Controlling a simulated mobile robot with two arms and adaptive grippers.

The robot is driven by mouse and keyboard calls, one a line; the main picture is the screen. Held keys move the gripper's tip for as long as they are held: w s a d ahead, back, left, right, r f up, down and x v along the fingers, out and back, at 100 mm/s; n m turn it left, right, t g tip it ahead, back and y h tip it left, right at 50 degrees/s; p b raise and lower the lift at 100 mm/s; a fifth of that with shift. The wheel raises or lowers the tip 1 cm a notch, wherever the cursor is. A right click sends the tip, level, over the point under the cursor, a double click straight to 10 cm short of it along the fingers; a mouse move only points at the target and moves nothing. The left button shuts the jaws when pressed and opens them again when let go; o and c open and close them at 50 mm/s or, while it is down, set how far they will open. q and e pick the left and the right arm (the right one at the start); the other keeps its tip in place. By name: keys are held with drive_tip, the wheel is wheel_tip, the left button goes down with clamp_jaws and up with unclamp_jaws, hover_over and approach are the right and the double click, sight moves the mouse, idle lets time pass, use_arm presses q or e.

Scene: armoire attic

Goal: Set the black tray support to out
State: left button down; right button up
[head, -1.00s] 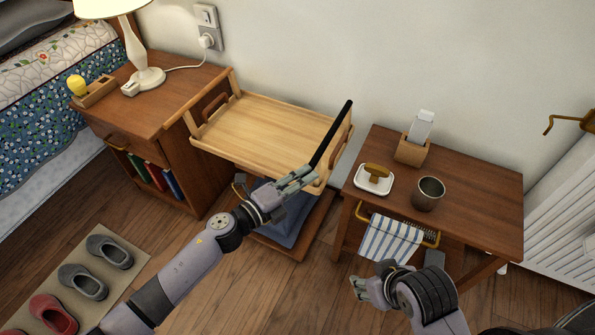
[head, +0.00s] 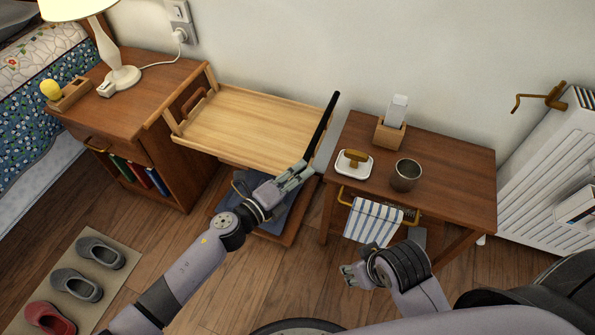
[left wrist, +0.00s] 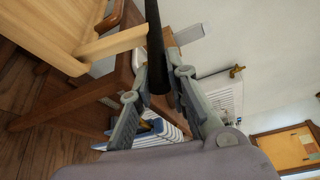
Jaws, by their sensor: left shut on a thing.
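The black tray support (head: 321,125) is a slim dark bar at the right end of the pale wooden tray (head: 250,120). It slants up and to the right in the head view. My left gripper (head: 300,172) is shut on the bar's lower end, by the tray's front right corner. In the left wrist view the bar (left wrist: 155,45) runs down between the two fingers, beside the tray's wooden edge (left wrist: 112,43). My right gripper (head: 352,276) hangs low in front of the right side table, apart from the tray; its finger gap is unclear.
A left bedside cabinet (head: 130,105) carries a lamp (head: 120,75). The right side table (head: 440,175) carries a metal cup (head: 406,175), a white dish (head: 353,164) and a wooden holder (head: 390,133). A striped towel (head: 374,222) hangs at its front. Shoes (head: 76,284) lie on a mat.

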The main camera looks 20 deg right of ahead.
use_arm(q)
drive_tip(key=c, duration=1.5)
unclamp_jaws()
drive_tip(key=shift+c, duration=0.2)
drive_tip(key=shift+a, duration=0.1)
drive_tip(key=shift+s+a, duration=0.2)
drive_tip(key=shift+a, duration=0.15)
drive_tip(key=v, duration=1.1)
